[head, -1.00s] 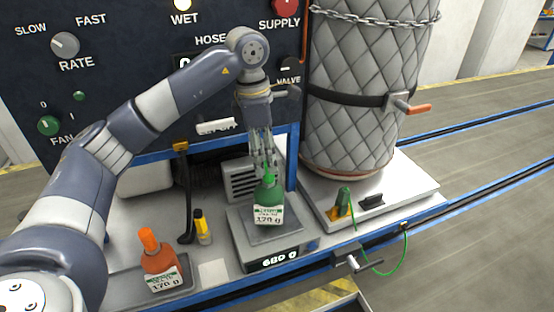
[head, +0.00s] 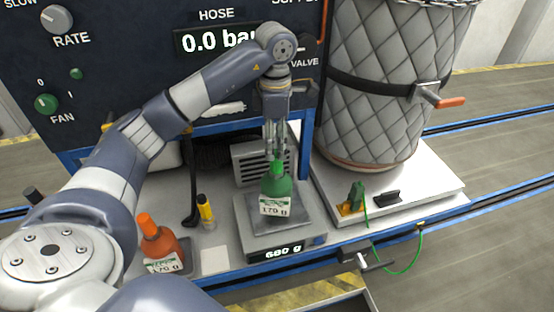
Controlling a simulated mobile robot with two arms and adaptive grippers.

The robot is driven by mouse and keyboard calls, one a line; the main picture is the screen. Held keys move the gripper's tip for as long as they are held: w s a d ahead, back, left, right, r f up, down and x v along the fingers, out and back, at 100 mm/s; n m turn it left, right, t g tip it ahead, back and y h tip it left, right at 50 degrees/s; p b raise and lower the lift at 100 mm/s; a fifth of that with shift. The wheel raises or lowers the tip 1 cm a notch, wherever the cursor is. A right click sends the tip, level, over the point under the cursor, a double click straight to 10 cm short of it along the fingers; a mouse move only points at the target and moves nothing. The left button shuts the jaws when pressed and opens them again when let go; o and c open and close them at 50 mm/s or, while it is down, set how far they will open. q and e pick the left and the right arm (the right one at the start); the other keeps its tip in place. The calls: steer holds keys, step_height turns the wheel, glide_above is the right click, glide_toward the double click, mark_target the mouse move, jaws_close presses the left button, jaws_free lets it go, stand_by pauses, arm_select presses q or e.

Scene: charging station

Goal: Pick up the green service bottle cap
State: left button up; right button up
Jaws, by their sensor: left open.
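The green service bottle (head: 276,188) stands upright on the scale (head: 252,233), whose display reads 680 g. Its label reads 170 g. Its green cap (head: 277,166) is at the top of the neck, partly hidden by my fingers. My left gripper (head: 276,153) points straight down over the bottle, with its open fingers around or just above the cap; I cannot tell whether they touch it. My right gripper is not in view.
An orange bottle (head: 158,243) stands on a tray at the left. A yellow marker-like item (head: 206,211) and a black hooked tool (head: 191,190) are between them. A quilted tank (head: 375,90) stands at the right, with a green clamp (head: 356,195) before it. The control panel (head: 130,60) rises behind.

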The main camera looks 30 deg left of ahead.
mark_target(276, 152)
arm_select(q)
steer(key=shift+s+d+f+p, duration=0.15)
steer(key=shift+f+p, duration=0.65)
steer(key=shift+f, duration=1.4)
steer(key=shift+r, duration=0.1)
steer(key=c, duration=1)
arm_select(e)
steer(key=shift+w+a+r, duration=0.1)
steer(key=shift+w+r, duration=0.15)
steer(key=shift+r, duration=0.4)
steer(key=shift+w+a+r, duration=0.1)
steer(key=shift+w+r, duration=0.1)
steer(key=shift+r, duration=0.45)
